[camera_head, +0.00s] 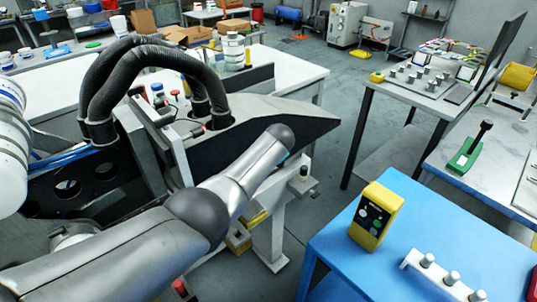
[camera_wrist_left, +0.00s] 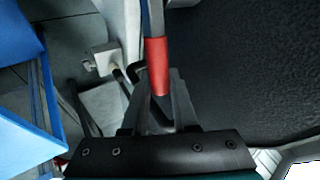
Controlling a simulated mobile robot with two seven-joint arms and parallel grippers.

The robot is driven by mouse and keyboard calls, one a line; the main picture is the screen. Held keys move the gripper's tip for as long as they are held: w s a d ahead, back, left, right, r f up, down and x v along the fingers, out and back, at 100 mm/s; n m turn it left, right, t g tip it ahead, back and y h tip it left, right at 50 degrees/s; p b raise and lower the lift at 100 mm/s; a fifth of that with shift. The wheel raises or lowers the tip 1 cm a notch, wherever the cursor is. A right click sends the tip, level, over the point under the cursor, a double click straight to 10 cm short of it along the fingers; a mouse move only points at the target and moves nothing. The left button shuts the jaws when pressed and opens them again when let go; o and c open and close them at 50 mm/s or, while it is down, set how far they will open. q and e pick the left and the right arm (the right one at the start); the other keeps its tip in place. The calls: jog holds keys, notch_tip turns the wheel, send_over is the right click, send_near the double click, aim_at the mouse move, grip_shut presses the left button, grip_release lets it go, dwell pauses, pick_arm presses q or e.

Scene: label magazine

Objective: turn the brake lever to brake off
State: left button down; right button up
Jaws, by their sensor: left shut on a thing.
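In the left wrist view, a metal lever with a red grip (camera_wrist_left: 157,80) runs down from the top edge to the jaws. My left gripper (camera_wrist_left: 160,105) is shut on the red grip's lower end. The fingertips partly cover the grip, so its end is hard to see. In the head view, my left arm reaches from the lower left across the machine (camera_head: 270,112), and its hand and the held lever are hidden there. I cannot read any brake marking or tell the lever's position. My right gripper is in neither view.
Black hoses (camera_head: 140,50) arch over the machine close to my arm. A blue table (camera_head: 415,210) at lower right holds a yellow device (camera_head: 376,215) and a white rack (camera_head: 440,276). A dark textured panel (camera_wrist_left: 250,70) stands close right of the lever in the wrist view.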

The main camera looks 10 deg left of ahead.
pick_arm(q)
jog(key=shift+f, duration=0.1)
jog(key=c, duration=1)
grip_release()
jog(key=shift+p+v, duration=3.05)
jog(key=shift+v, duration=4.6)
